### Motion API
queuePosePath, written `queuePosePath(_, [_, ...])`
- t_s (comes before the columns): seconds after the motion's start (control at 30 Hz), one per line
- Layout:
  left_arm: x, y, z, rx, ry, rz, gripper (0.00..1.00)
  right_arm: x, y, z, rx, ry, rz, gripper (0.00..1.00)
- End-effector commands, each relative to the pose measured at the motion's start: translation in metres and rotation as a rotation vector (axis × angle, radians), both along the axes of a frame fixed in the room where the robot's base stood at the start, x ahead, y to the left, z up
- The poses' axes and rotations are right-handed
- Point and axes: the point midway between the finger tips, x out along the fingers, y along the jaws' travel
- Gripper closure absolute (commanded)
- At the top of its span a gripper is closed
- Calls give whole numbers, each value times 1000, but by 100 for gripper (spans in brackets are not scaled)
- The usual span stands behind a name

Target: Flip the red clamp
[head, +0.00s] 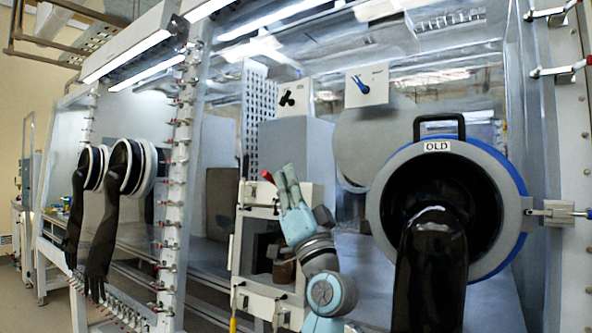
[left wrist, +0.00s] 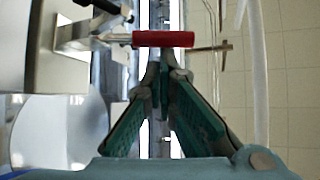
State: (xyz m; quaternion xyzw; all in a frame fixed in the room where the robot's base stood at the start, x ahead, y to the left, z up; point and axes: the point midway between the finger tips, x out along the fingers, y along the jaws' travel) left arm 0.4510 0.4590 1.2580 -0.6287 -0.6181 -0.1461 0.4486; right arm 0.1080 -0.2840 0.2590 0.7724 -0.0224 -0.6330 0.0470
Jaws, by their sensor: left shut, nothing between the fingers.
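The red clamp's handle (head: 267,176) shows in the head view as a small red tip just left of my left gripper's fingertips. In the left wrist view the red handle (left wrist: 163,39) lies crosswise, on a metal clamp body (left wrist: 85,37) fixed to a pale part at the upper left. My left gripper (head: 287,171) points up in front of the glovebox, and its green fingers (left wrist: 160,66) meet at the tips. They are shut and empty, right at the handle's edge in the wrist picture. Whether they touch it I cannot tell. My right gripper is not in view.
A white cabinet (head: 252,232) with an open chamber stands behind my left arm. A large round port marked OLD (head: 379,198) with a hanging black glove (head: 432,270) is to the right. More gloves (head: 103,235) hang at the left, beyond a post with several small clamps (head: 172,190).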

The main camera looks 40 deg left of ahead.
Motion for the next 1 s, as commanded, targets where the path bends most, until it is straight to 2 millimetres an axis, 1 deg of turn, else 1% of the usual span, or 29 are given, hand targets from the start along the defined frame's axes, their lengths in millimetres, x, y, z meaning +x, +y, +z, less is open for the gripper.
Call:
queuePosePath(0.8, [0,0,-1,0,0,0,100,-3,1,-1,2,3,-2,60])
queuePosePath(0.87, [-1,-3,-4,1,0,0,100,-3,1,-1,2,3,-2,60])
queuePosePath(0.97, [-4,-15,-18,1,2,-3,100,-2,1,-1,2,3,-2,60])
queuePosePath(1.0, [-6,-21,-26,-1,1,-4,100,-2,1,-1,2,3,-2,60])
